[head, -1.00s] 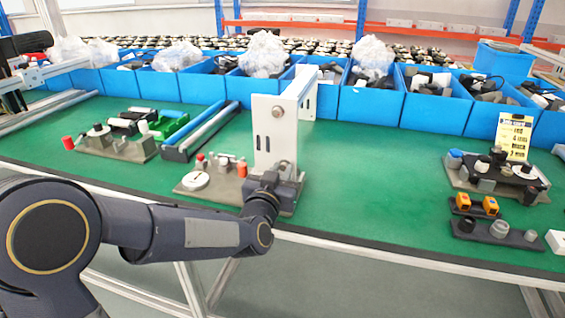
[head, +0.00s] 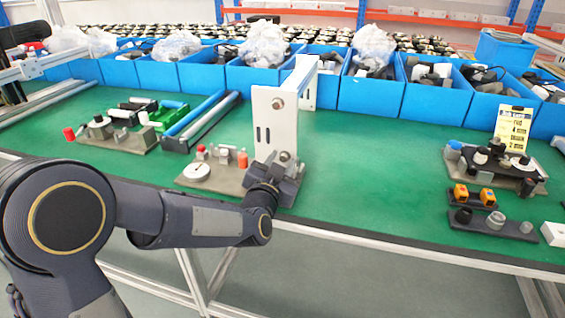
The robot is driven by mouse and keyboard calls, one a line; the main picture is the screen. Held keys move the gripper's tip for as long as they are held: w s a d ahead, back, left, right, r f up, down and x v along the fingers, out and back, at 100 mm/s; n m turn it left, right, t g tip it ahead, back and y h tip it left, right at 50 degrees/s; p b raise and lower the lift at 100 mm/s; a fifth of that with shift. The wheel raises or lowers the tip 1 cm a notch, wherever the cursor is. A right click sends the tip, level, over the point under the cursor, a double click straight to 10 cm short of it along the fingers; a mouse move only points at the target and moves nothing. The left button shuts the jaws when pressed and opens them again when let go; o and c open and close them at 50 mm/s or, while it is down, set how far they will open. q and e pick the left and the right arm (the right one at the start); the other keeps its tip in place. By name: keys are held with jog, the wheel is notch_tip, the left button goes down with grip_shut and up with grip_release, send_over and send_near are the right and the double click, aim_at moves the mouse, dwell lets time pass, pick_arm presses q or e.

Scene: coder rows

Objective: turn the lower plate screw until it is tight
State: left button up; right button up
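A white upright plate (head: 262,125) stands on a grey base on the green table. An upper plate screw (head: 278,103) shows near its top edge. The lower plate screw (head: 284,156) shows low on the plate, just above my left gripper. My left gripper (head: 283,170) is at the foot of the plate, in front of the lower screw. Its wrist and body hide the fingertips, so I cannot tell whether it is open, shut or touching the screw. My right gripper is not in view.
A grey base with a white dial (head: 196,172) and small orange and red parts sits left of the plate. Blue bins (head: 370,103) line the back. A yellow job card (head: 513,128) and fixtures stand at the right. The green table (head: 375,165) is clear right of the plate.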

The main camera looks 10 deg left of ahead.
pick_arm(q)
jog(key=n+b, duration=0.4)
jog(key=n, duration=0.1)
jog(key=n+b, duration=0.2)
jog(key=shift+f+n, duration=0.3)
jog(key=shift+r+n+b, duration=0.15)
jog(key=shift+n+b, duration=0.15)
jog(key=shift+n, duration=0.3)
jog(key=shift+r, duration=0.1)
grip_shut()
grip_release()
jog(key=shift+s+a, duration=0.2)
jog(key=shift+s, duration=2.35)
